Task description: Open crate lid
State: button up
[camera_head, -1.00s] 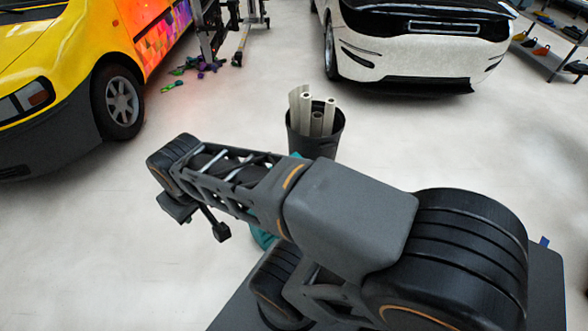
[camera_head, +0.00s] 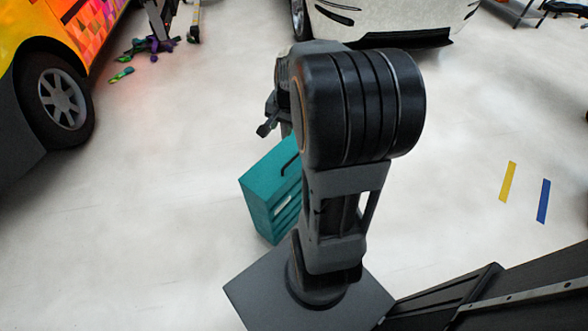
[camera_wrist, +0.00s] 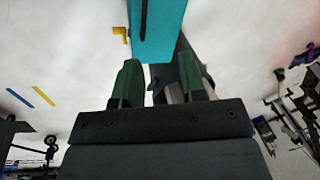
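The teal crate (camera_head: 268,190) stands on the floor left of my arm in the head view. Its top looks closed, with a dark handle-like bar on it; its right side is partly hidden by my arm. In the wrist view the teal top (camera_wrist: 165,28) runs off the upper edge, with the dark bar along it. My gripper (camera_wrist: 161,72) has its two green-dark fingers spread apart, with nothing seen between their tips. The crate lies beyond the fingertips; I cannot tell the exact gap. In the head view the gripper is mostly hidden behind my arm.
A small yellow object (camera_wrist: 120,33) shows beside the crate in the wrist view. Yellow (camera_head: 508,181) and blue (camera_head: 543,201) strips lie on the floor at right. A colourful van (camera_head: 60,95) and a white car (camera_head: 400,20) stand farther back. The floor around the crate is mostly clear.

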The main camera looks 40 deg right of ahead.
aim_at(293, 158)
jog(key=d+f+m+b, duration=0.3)
jog(key=d+f+m, duration=0.1)
jog(key=d+f, duration=0.4)
jog(key=b+x, duration=0.1)
jog(key=x, duration=0.3)
jog(key=a+b+x, duration=0.1)
jog(key=x, duration=0.4)
jog(key=b+x, duration=0.2)
jog(key=x, duration=0.3)
jog(key=shift+a, duration=0.25)
grip_shut()
